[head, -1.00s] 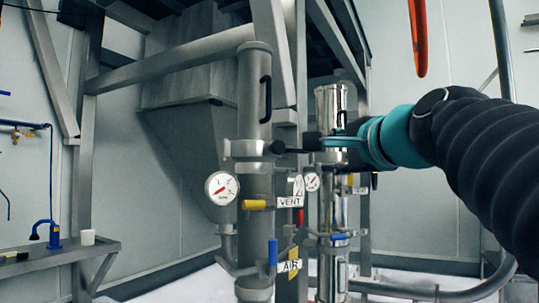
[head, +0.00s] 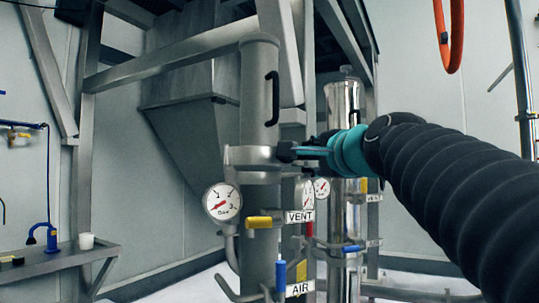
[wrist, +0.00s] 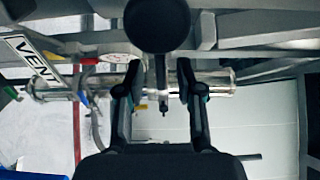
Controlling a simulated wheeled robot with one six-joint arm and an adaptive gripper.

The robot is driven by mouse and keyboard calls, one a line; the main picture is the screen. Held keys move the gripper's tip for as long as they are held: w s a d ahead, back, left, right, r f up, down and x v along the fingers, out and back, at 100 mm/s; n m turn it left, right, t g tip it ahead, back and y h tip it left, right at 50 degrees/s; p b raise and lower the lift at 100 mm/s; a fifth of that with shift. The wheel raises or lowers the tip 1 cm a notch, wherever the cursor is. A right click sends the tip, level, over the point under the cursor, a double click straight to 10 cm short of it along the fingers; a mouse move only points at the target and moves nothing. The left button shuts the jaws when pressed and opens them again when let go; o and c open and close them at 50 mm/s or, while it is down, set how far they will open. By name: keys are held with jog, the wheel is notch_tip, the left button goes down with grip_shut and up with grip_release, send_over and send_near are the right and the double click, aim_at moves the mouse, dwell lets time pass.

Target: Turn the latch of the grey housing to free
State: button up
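The grey housing (head: 260,100) stands upright in the head view, with a clamp band (head: 250,156) around its middle. My gripper (head: 287,150) reaches in from the right, its tips just right of this band, and covers the latch there. In the wrist view my gripper (wrist: 158,70) is open, its two black fingers well apart. A round black knob (wrist: 157,24), apparently the latch's handle end, shows close up at the top, between and beyond the fingertips. I cannot tell whether any finger touches it.
A polished housing (head: 342,100) stands behind my gripper; it also lies across the wrist view (wrist: 218,85). The grey housing carries a pressure gauge (head: 222,202), a yellow handle (head: 259,222) and a blue handle (head: 281,277). A side bench (head: 60,265) is at far left.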

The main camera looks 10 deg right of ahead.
jog(key=shift+w, duration=0.3)
jog(key=shift+d, duration=0.1)
grip_shut()
